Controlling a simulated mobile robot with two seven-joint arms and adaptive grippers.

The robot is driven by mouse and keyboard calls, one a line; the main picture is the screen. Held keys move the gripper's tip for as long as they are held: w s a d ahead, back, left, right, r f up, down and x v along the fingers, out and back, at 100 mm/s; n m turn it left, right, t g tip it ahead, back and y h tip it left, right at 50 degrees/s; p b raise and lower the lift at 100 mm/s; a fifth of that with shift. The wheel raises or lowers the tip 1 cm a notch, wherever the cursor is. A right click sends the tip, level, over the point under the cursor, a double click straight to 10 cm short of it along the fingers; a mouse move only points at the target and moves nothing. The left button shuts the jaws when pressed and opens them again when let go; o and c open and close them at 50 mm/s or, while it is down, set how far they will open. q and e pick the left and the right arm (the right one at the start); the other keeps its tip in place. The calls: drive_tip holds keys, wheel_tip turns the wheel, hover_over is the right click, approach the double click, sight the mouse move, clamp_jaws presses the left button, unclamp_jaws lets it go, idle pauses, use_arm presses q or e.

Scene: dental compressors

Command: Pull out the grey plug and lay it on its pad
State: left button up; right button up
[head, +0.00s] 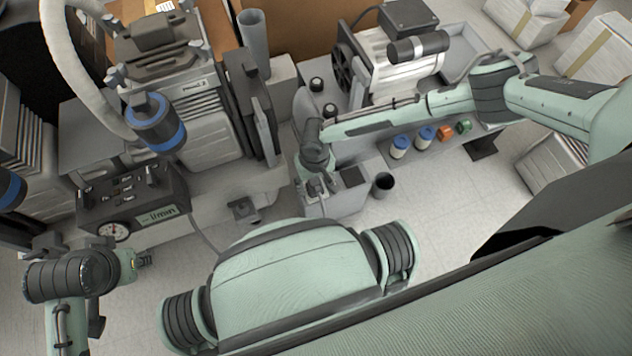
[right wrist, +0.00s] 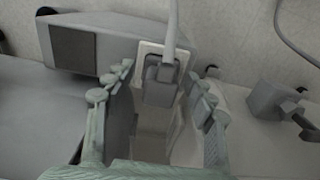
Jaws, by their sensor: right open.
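The grey plug (right wrist: 160,82) sits in a pale socket plate (right wrist: 150,50) in the right wrist view, with a light cord rising from it. My right gripper (right wrist: 155,98) is open, one finger on each side of the plug. Contact with the plug cannot be told. In the head view my right gripper (head: 318,188) is over the small grey unit and mostly hides the plug. A dark square pad (right wrist: 74,52) lies left of the plug on the same unit; it also shows in the head view (head: 351,175). My left gripper (head: 146,259) is at the lower left, away from these.
A black cup (head: 383,185) stands right of the unit. Several small capped jars (head: 400,146) line the bench edge. A gauge box (head: 130,205) and a compressor (head: 180,100) stand at left. A white motor (head: 395,60) is behind my right arm. A grey bracket (right wrist: 275,102) is right of the plug.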

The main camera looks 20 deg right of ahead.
idle(0.3)
drive_tip(key=shift+p, duration=0.3)
clamp_jaws()
idle(0.4)
